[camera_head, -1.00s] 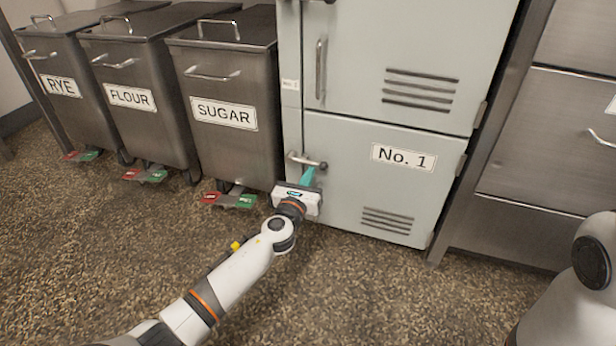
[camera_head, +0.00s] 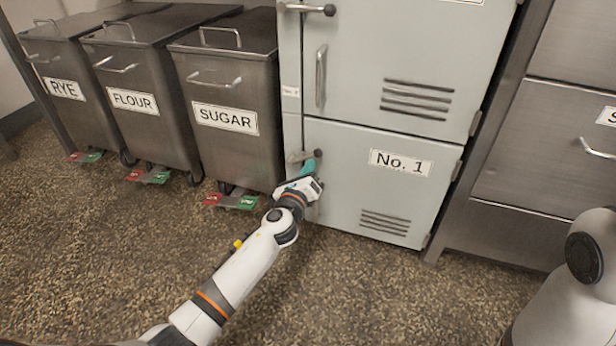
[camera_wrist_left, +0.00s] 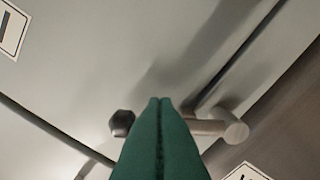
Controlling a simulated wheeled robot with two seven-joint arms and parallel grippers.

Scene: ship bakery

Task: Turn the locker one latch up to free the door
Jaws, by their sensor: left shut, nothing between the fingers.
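Locker one's door (camera_head: 360,195), pale grey-green with a "No. 1" plate (camera_head: 401,163), is shut in its frame. Its latch (camera_head: 296,157) is on the door's upper left edge, its dark knob end (camera_head: 318,153) pointing right and tilted slightly up. My left gripper (camera_head: 307,168) is shut and empty, its green fingers just below the latch near the knob. In the left wrist view the closed fingers (camera_wrist_left: 160,102) cover the middle of the latch bar, between the dark knob (camera_wrist_left: 122,123) and the round pivot (camera_wrist_left: 237,132); contact cannot be told. My right gripper is out of view.
Steel bins marked sugar (camera_head: 230,140), flour (camera_head: 145,105) and rye (camera_head: 70,100) stand left of the locker. An upper locker door (camera_head: 400,50) has its own latch (camera_head: 305,8). Steel drawers (camera_head: 545,150) stand at right. The floor in front is clear.

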